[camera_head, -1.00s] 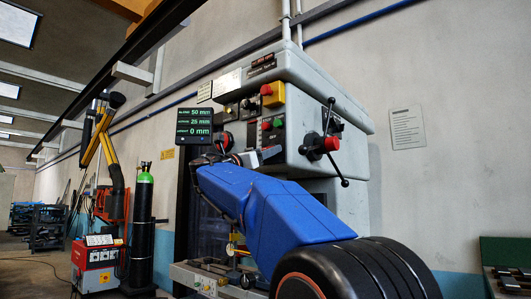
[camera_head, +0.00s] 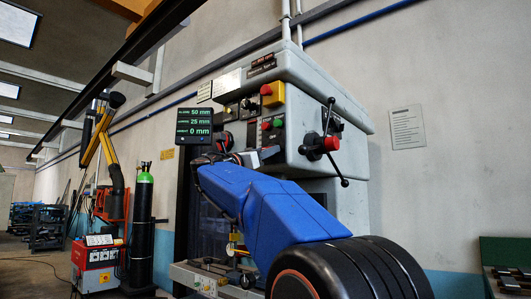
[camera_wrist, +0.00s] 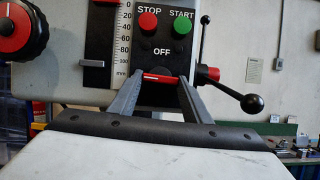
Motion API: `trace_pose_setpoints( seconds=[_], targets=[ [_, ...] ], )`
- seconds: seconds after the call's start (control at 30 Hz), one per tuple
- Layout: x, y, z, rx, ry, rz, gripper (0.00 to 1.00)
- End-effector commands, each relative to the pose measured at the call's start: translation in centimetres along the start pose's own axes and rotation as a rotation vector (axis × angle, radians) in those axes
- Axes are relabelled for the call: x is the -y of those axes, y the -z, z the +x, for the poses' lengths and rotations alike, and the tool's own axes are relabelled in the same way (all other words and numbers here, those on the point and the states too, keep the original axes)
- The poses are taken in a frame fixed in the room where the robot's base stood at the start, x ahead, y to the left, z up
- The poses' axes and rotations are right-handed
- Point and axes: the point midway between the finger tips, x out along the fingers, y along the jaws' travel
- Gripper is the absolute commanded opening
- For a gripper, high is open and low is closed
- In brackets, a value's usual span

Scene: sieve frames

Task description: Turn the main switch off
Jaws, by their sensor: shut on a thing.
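The main switch (camera_wrist: 160,78) is in the wrist view, just below the word OFF on the black panel (camera_wrist: 163,38). A red bar with a white line shows on it and lies nearly level; its dark body below is partly hidden. My gripper (camera_wrist: 159,80) has one grey finger on each side of the switch and is shut on it. In the head view my gripper (camera_head: 250,158) is at the machine's front panel, below the red and green buttons. The switch itself is hard to make out there.
Above the switch are the red STOP button (camera_wrist: 149,20) and green START button (camera_wrist: 183,26). A red-hubbed lever with black balls (camera_head: 320,146) sticks out to the right. A red knob (camera_wrist: 20,28) is at the left. A yellow box with a red button (camera_head: 271,94) is higher up.

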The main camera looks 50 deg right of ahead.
Motion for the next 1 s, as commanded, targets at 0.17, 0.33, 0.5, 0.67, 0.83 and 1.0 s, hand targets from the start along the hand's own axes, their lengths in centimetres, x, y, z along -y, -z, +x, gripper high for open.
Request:
trace_pose_setpoints(
  seconds=[0.17, 0.33, 0.5, 0.67, 0.83, 1.0],
  targets=[
    [-0.22, 0.03, 0.01, -0.001, 0.038, 0.091, 0.21],
    [-0.38, -0.02, 0.01, 0.000, 0.092, 0.223, 0.21],
    [-0.57, -0.05, 0.01, -0.001, 0.154, 0.373, 0.21],
    [-0.67, -0.15, 0.07, 0.000, 0.213, 0.514, 0.21],
    [-0.80, -0.23, 0.10, 0.000, 0.276, 0.663, 0.21],
    [-0.91, -0.35, 0.13, 0.000, 0.338, 0.813, 0.21]
  ],
)
